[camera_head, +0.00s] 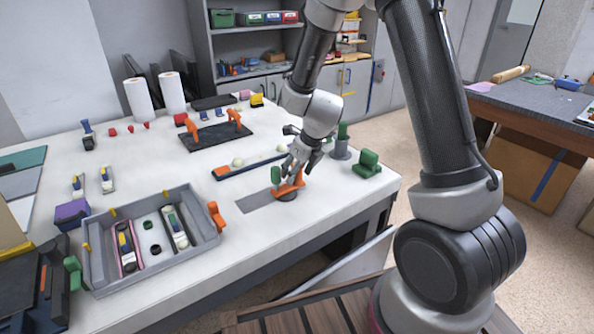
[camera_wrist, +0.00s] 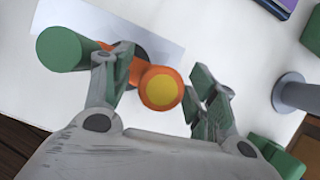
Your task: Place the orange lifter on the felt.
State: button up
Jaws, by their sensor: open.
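An orange lifter (camera_head: 293,186) with a green handle end (camera_head: 275,174) stands near the table's front edge, over one end of a flat grey strip (camera_head: 250,203). In the wrist view, the lifter's orange body (camera_wrist: 143,72) has a yellow round face, and its green end points left. My gripper (camera_head: 300,160) is directly above the lifter. In the wrist view, my gripper (camera_wrist: 163,75) has its fingers apart on both sides of the orange body, with a gap on the right. A dark mat (camera_head: 212,137) farther back holds two similar orange pieces. I cannot tell which surface is the felt.
A blue and orange tray (camera_head: 235,170) lies just behind the lifter. A green block (camera_head: 367,165) and a grey stand with a green top (camera_head: 341,148) are to the right. A grey divided bin (camera_head: 100,276) stands front left.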

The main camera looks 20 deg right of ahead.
jog(key=s+d+r+n, duration=0.3)
jog(key=s+r+n, duration=0.15)
jog(key=r, duration=0.45)
jog(key=s+d+r+n, duration=0.3)
jog(key=s+r+n, duration=0.15)
jog(key=r, duration=0.45)
jog(key=s+d+r+n, duration=0.2)
jog(key=s+n, duration=0.4)
jog(key=n, duration=0.1)
jog(key=s+d+r+n+h, duration=0.1)
jog(key=s+d+r+n, duration=0.1)
jog(key=s+n, duration=0.5)
jog(key=s+d+r+n+h, duration=0.1)
jog(key=s+d+r+n, duration=0.1)
jog(key=s+d+n, duration=0.2)
jog(key=s+n, duration=0.3)
jog(key=shift+s+r+n, duration=0.25)
jog(key=shift+r+n, duration=0.05)
jog(key=shift+r, duration=0.1)
